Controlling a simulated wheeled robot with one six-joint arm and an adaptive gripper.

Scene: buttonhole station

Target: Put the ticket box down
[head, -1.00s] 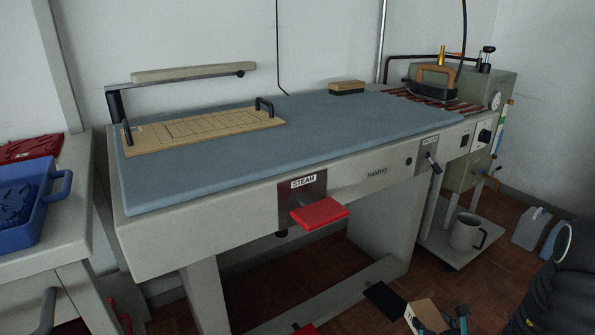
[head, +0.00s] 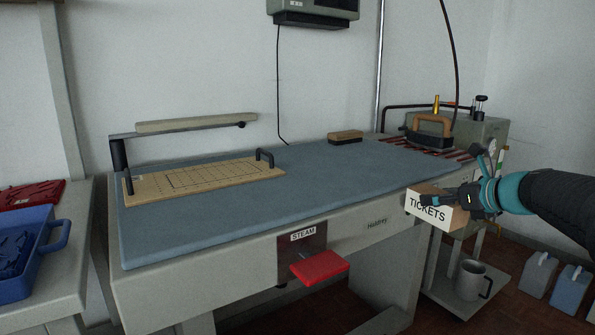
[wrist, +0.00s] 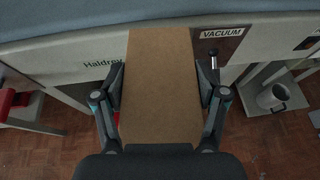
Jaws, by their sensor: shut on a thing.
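The ticket box (head: 431,207) is a brown cardboard box with a white face lettered TICKETS. My gripper (head: 470,198) is shut on it and holds it in the air in front of the right part of the pressing table's front edge. In the wrist view the box (wrist: 160,85) stands between the two fingers of my gripper (wrist: 161,100), one on each long side. Its far end overlaps the table's front panel in that view. The box's underside is hidden.
The blue-grey padded table top (head: 250,215) has wide clear room in its middle. A wooden gridded board (head: 205,178) lies at left, a brush-like block (head: 345,137) at the back, an iron (head: 430,130) at right. A red STEAM pedal (head: 320,266) juts out in front.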

